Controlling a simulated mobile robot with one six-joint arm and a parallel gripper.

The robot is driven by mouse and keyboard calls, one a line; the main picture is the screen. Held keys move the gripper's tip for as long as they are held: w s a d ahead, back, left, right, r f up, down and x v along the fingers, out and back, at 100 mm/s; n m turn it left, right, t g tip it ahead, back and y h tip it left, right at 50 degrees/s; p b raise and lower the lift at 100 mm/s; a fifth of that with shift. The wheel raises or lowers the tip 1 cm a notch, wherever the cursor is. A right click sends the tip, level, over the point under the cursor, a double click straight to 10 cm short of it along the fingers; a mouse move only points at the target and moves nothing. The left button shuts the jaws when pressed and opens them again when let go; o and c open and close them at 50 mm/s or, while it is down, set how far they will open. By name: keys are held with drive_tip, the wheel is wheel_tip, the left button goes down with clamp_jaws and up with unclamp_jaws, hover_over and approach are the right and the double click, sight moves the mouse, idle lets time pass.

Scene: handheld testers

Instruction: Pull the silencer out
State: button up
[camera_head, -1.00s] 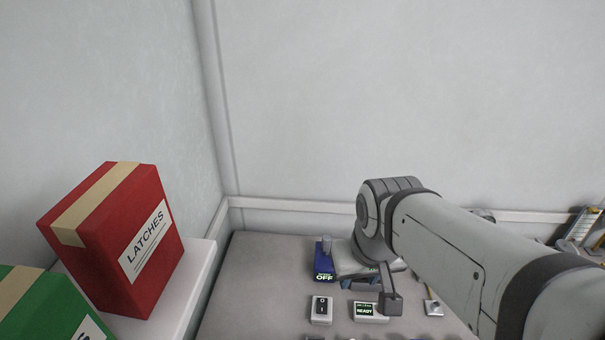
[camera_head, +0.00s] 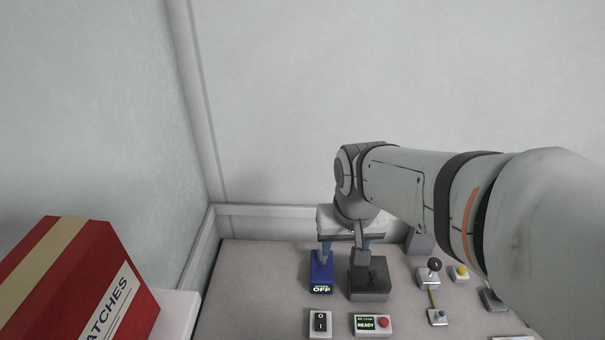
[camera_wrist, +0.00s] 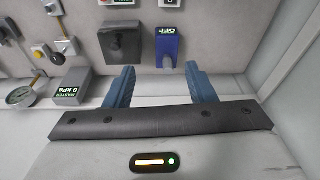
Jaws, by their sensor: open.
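No label reading silencer is legible, so I cannot tell which part it is. A blue tester (camera_head: 321,273) with an OFF display stands on the table. A dark grey box (camera_head: 370,280) with a knob stands just right of it. My gripper (camera_head: 346,246) is over the back of these two, partly hidden by my arm.
A rocker switch (camera_head: 320,323) and a READY box (camera_head: 366,324) with a red button stand in front. A black-knobbed lever (camera_head: 433,268) and a yellow-button box (camera_head: 460,273) are to the right. A round gauge (camera_wrist: 20,95) shows in the wrist view.

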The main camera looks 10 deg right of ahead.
drive_tip(key=w+f+m, duration=0.1)
drive_tip(key=w+f, duration=0.2)
drive_tip(key=w, duration=0.1)
drive_tip(key=w+f+m+g, duration=0.1)
drive_tip(key=w+f, duration=0.3)
drive_tip(key=w, duration=0.1)
drive_tip(key=w+f+m+g, duration=0.1)
drive_tip(key=w+f+m, duration=0.1)
drive_tip(key=w+f, duration=0.2)
drive_tip(key=shift+w+p, duration=0.35)
drive_tip(key=shift+w, duration=0.1)
drive_tip(key=shift+w+f, duration=0.3)
drive_tip(key=shift+f, duration=0.3)
wheel_tip(320, 180, down, 8)
drive_tip(key=shift+r, duration=0.25)
clamp_jaws()
